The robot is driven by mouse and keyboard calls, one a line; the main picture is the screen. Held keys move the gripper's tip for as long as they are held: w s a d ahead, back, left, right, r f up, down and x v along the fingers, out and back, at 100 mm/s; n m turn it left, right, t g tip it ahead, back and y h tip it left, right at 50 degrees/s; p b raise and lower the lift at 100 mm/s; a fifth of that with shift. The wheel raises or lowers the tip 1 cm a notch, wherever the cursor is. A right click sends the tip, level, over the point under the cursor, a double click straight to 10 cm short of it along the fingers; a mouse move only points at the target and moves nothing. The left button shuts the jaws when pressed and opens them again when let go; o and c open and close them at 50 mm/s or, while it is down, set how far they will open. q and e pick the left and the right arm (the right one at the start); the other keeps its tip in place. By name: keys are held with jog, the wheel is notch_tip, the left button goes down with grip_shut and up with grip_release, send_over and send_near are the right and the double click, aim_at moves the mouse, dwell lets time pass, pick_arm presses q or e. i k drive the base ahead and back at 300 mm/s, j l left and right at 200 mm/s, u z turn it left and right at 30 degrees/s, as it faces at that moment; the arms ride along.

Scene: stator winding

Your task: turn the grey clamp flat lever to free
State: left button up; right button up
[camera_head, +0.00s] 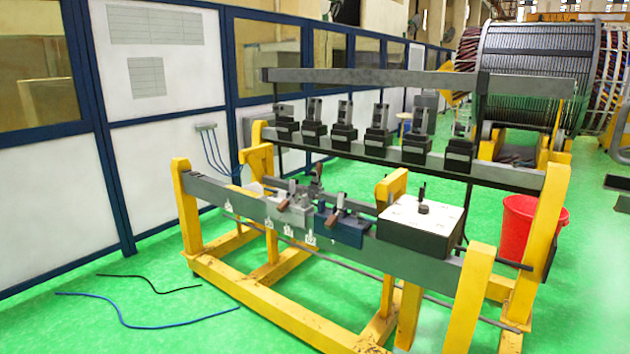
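The grey clamp (293,217) sits on the front grey beam (395,261) of a yellow-framed stand, left of a blue clamp (343,232). A small lever with a brownish-red handle (283,205) points down and forward at the grey clamp's front. Small upright parts and a bar show behind it; they are too small to tell apart. I cannot tell from here whether the lever is locked or free. A similar brownish handle (336,219) shows on the blue clamp. Neither of my grippers is in view.
A dark box with a white top (408,212) stands right of the clamps. A rear rail (400,155) carries several black clamp blocks, under a long grey bar (390,80). A red bin (533,225) stands at right. Cables (130,322) lie on the open green floor at left.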

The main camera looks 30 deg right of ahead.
aim_at(274, 192)
jog(key=i+l+z, duration=0.3)
jog(key=i, duration=0.6)
jog(key=i+z, duration=0.3)
jog(key=i, duration=0.6)
